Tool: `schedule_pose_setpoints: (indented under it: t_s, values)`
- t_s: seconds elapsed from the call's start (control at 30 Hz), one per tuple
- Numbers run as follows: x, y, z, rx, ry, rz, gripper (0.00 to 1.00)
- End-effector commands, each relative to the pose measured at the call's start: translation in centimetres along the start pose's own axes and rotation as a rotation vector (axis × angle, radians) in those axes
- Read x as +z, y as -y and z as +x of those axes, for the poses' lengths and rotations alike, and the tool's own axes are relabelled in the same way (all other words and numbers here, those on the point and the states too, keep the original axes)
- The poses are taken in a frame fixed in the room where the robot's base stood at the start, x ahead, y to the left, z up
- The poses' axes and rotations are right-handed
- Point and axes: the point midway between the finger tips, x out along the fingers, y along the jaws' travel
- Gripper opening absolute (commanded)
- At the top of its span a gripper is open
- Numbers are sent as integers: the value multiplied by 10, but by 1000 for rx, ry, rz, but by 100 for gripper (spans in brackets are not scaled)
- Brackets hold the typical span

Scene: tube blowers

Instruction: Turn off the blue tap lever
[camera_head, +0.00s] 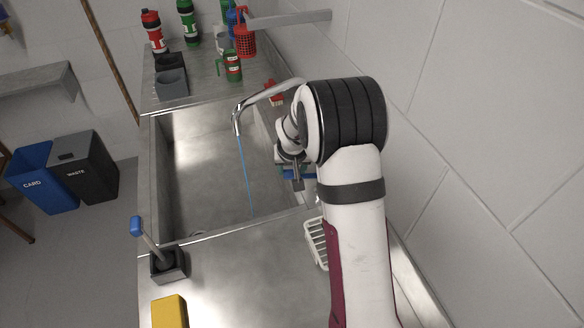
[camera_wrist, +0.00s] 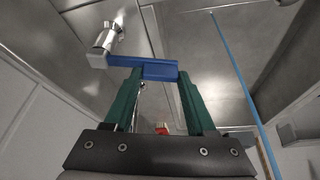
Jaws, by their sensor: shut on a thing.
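The blue tap lever (camera_wrist: 128,62) runs across the upper part of the wrist view, joined at its left end to a chrome valve (camera_wrist: 108,38). My gripper (camera_wrist: 162,72) has its two green fingers at the lever's right part and is shut on it. In the head view my gripper (camera_head: 296,182) is beside the sink's right wall, mostly hidden behind my arm, with a little blue of the lever showing. The chrome tap spout (camera_head: 262,97) arches over the sink, and a thin blue water stream (camera_head: 245,175) falls from it.
A red tap lever (camera_head: 275,93) is beyond the spout. The steel sink basin (camera_head: 195,165) is open to the left. A white rack (camera_head: 316,242) and a brush holder (camera_head: 168,265) stand in front. Bottles and cups stand at the back, and the wall is close on the right.

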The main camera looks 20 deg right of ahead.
Motion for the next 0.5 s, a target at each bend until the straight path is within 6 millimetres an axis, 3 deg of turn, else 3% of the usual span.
schedule_pose_setpoints:
  t_s: [0.03, 0.13, 0.5]
  values:
    - [0, 0, 0, 0, 0, 0, 18]
    - [0, 0, 0, 0, 0, 0, 0]
    - [2, 0, -1, -9, 1, -18, 0]
